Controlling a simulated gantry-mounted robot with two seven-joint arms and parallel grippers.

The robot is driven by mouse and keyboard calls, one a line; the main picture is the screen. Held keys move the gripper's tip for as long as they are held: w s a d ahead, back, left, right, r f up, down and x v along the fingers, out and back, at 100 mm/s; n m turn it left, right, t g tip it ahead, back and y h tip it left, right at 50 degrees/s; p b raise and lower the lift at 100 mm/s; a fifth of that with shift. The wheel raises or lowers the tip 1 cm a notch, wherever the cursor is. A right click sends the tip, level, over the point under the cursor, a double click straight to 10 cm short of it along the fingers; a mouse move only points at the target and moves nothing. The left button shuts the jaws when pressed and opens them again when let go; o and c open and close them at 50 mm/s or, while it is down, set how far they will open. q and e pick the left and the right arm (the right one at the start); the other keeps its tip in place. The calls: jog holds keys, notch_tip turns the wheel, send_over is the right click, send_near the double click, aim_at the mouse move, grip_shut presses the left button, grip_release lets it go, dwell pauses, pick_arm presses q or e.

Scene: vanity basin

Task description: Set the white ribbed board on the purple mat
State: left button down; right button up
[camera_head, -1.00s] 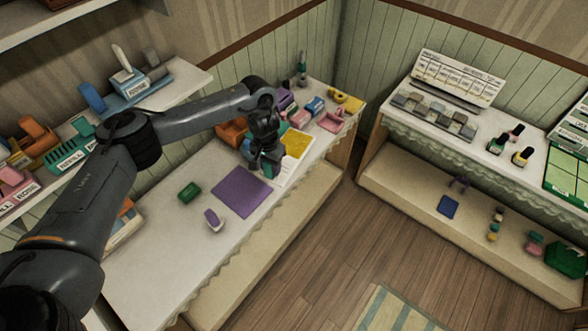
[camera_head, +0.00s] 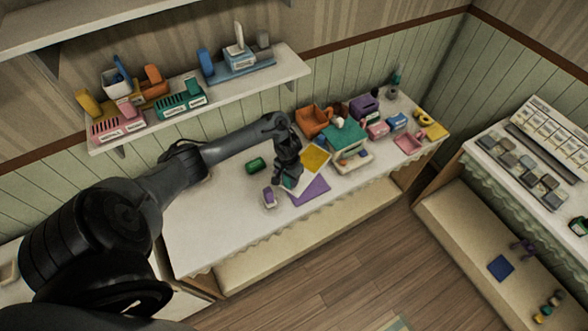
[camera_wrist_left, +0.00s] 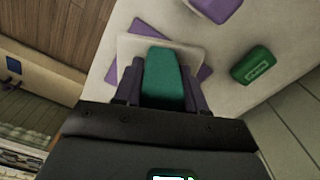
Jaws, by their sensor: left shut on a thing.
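The white ribbed board (camera_wrist_left: 130,45) is in my left gripper (camera_head: 288,180), which is shut on the board's teal upper part (camera_wrist_left: 163,78). In the wrist view the board lies over the purple mat (camera_wrist_left: 205,73), turned relative to it, with mat corners showing past its edges. In the head view a sliver of the board (camera_head: 300,184) shows beside the fingers, and the purple mat (camera_head: 313,192) shows in front of it. I cannot tell whether board and mat touch. The board's ribs are not clear. My right gripper is not in view.
A yellow square (camera_head: 315,158) lies just beyond the mat. A green block (camera_head: 256,164) and a purple-and-white item (camera_head: 269,197) are nearby. A teal box (camera_head: 345,137), an orange box (camera_head: 313,121) and several small items crowd the right end. The table's front left is clear.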

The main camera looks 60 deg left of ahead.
pick_arm(q)
jog(key=shift+s+f, duration=0.2)
jog(key=shift+f, duration=0.45)
jog(key=shift+s, duration=0.1)
jog(key=shift+f+b, duration=1.85)
jog(key=shift+f, duration=1.15)
jog(key=shift+f+b, duration=0.3)
jog(key=shift+f, duration=0.2)
jog(key=c, duration=0.6)
grip_release()
jog(key=shift+o, duration=0.2)
jog(key=shift+r, duration=0.1)
notch_tip(320, 180, up, 10)
jog(key=p, duration=0.2)
jog(key=shift+f+p, duration=0.2)
jog(key=shift+p, duration=0.2)
jog(key=shift+r+p, duration=0.35)
jog(key=shift+r, duration=0.2)
